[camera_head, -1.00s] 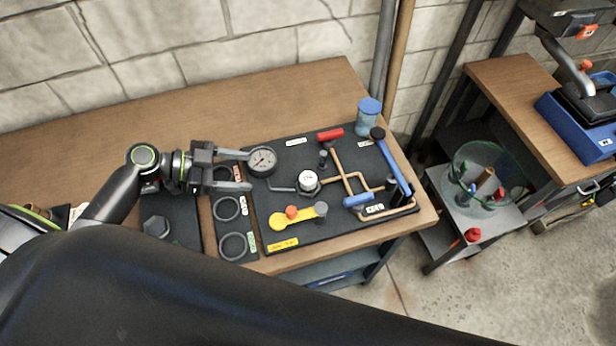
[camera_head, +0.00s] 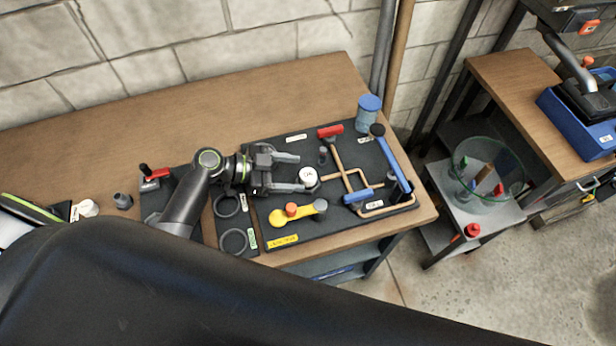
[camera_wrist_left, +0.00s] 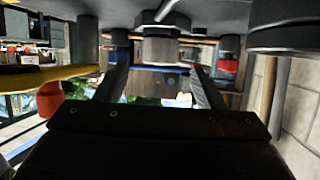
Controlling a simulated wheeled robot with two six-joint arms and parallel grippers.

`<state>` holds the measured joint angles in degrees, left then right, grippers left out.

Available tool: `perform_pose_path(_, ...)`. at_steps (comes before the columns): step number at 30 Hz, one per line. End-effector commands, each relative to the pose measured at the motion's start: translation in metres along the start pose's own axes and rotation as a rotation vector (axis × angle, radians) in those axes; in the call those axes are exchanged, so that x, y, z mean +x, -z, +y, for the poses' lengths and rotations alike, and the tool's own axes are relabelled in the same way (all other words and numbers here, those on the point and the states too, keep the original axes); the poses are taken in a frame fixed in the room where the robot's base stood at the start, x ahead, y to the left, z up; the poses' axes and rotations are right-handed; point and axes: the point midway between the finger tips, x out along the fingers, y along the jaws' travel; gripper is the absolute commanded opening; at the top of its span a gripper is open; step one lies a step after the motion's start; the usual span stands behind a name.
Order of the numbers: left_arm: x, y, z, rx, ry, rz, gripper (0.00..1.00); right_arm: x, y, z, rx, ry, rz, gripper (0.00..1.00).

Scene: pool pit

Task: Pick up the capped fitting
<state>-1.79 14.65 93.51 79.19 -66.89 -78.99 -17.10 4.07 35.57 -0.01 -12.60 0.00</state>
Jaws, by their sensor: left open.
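The fitting with a round white cap (camera_head: 308,176) stands on the dark mat (camera_head: 280,222) on the wooden bench. My left gripper (camera_head: 299,172) is open and points right, its fingertips close to the fitting. One finger lies on the far side, the other at about the fitting's near-left edge. In the left wrist view, which looks upside down, a grey hex-shaped body (camera_wrist_left: 162,50), apparently the fitting, lies between and beyond the open fingers (camera_wrist_left: 160,80). I cannot tell if a finger touches it. The round gauge is hidden by the gripper. My right gripper is not in view.
A yellow lever with an orange knob (camera_head: 290,210) lies just in front of the fitting. Copper pipes with red and blue handles (camera_head: 356,180) stand to the right. A blue-lidded jar (camera_head: 368,112) is at the back right. The bench behind is clear.

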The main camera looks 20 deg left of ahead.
Motion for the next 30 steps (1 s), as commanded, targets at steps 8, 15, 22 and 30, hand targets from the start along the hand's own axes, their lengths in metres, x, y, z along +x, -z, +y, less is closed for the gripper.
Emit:
perform_pose_path(8,0.040,-0.005,0.000,-0.002,0.000,0.004,0.63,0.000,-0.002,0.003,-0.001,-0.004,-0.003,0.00)
perform_pose_path(15,0.049,-0.006,0.000,0.000,0.001,0.001,0.63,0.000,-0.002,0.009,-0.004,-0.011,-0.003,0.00)
perform_pose_path(22,0.049,-0.006,0.000,0.000,0.000,0.001,0.47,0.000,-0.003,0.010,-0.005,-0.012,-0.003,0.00)
perform_pose_path(30,0.049,-0.006,0.000,0.000,0.001,0.002,0.14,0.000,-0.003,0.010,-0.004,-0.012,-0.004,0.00)
